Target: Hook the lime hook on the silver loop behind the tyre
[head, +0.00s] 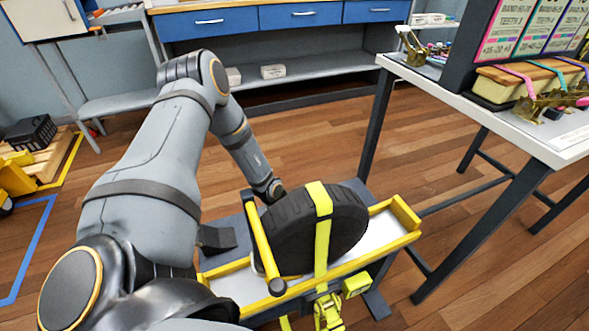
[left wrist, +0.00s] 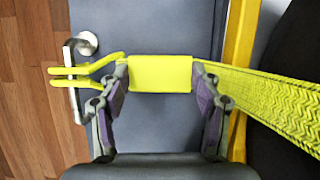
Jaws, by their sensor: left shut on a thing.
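The black tyre (head: 290,235) stands upright in a yellow-edged tray, with a lime strap (head: 322,240) over it. My left arm reaches behind the tyre, which hides its gripper in the head view. In the left wrist view my left gripper (left wrist: 160,78) is shut on the lime block (left wrist: 160,72) at the strap's end. The two-pronged lime hook (left wrist: 98,68) points left from the block. Its prongs cross over the silver loop (left wrist: 74,103) in the picture; I cannot tell whether they catch it or sit above it. The strap runs right from the block towards the tyre.
A yellow bar with black ends (head: 262,250) stands close beside the tyre. A lime ratchet (head: 328,312) hangs at the tray's front. A white-topped table (head: 520,135) stands at right. Blue drawers (head: 290,15) are at the back. Wooden floor between them is clear.

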